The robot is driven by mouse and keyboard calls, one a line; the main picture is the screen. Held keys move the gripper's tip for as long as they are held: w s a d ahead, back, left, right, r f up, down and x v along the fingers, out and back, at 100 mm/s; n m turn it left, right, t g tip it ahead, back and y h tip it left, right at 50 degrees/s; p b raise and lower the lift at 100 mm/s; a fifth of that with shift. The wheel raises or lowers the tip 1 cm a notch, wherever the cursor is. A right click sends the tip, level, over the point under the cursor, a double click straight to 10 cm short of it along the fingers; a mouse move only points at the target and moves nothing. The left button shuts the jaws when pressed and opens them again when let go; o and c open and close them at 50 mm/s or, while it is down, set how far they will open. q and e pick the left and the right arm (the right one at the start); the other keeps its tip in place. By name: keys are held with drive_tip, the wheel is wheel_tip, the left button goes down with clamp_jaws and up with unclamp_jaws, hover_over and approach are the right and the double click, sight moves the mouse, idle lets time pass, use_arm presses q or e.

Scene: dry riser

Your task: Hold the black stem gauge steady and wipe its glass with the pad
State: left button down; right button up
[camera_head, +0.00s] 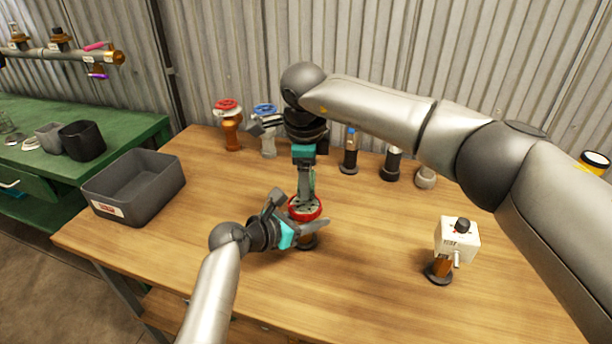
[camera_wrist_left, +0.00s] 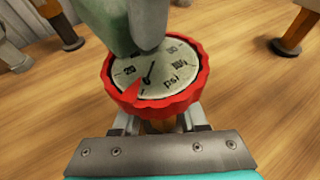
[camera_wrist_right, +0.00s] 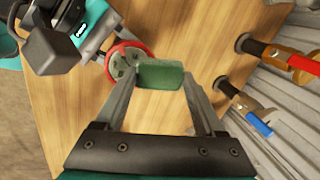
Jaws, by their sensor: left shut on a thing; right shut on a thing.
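A round gauge with a red rim and a pale dial (camera_wrist_left: 155,72) stands upright near the table's middle; its red rim also shows in the head view (camera_head: 319,212). The bit of stem I see below it looks brown, not black. My left gripper (camera_head: 306,232) is shut on the stem, just under the rim. My right gripper (camera_head: 305,192) comes down from above, shut on a green pad (camera_wrist_right: 160,75). In the left wrist view the pad (camera_wrist_left: 95,18) covers the dial's upper edge, at or just above the glass; contact is hard to tell.
A grey bin (camera_head: 135,188) stands at the table's left. Red (camera_head: 230,130) and blue (camera_head: 268,140) handled valves and several dark-bodied fittings (camera_head: 350,155) line the back. A white box on a brown stem (camera_head: 457,240) stands at right. The front of the table is clear.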

use_arm(q)
drive_tip(key=shift+r, duration=0.15)
use_arm(e)
drive_tip(key=shift+s+a, duration=0.1)
drive_tip(key=shift+s, duration=1.1)
drive_tip(key=shift+w+f, duration=0.1)
drive_tip(key=shift+w, duration=1.25)
drive_tip(key=shift+s, duration=1.4)
drive_tip(key=shift+r, duration=0.2)
drive_tip(key=shift+r, duration=1.95)
drive_tip(key=d, duration=0.8)
